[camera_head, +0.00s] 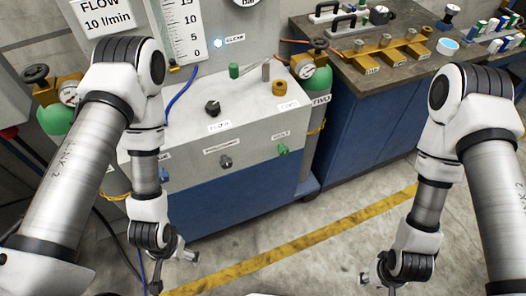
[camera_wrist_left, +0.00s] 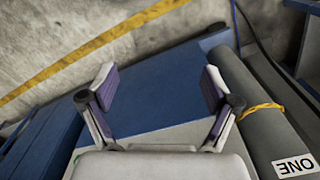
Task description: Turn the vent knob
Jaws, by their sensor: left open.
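A grey console (camera_head: 185,128) with a blue lower front stands ahead of me. A green knob (camera_head: 283,150) sits at the right of its front face, under a small label that may read VENT; I cannot read it surely. A grey knob (camera_head: 226,161) is further left on the same face. My left gripper (camera_head: 172,258) hangs low in front of the console, apart from the knobs. In the left wrist view its two fingers (camera_wrist_left: 158,88) are spread with nothing between them. My right gripper (camera_head: 372,281) is low over the floor, right of the console; its jaw opening is unclear.
The console top carries a black knob (camera_head: 213,107), a brass knob (camera_head: 279,88) and a green post (camera_head: 234,71). Gas cylinders with gauges flank it, one labelled ONE (camera_wrist_left: 262,115). A workbench (camera_head: 370,100) stands at right. The floor around the yellow line (camera_head: 290,245) is clear.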

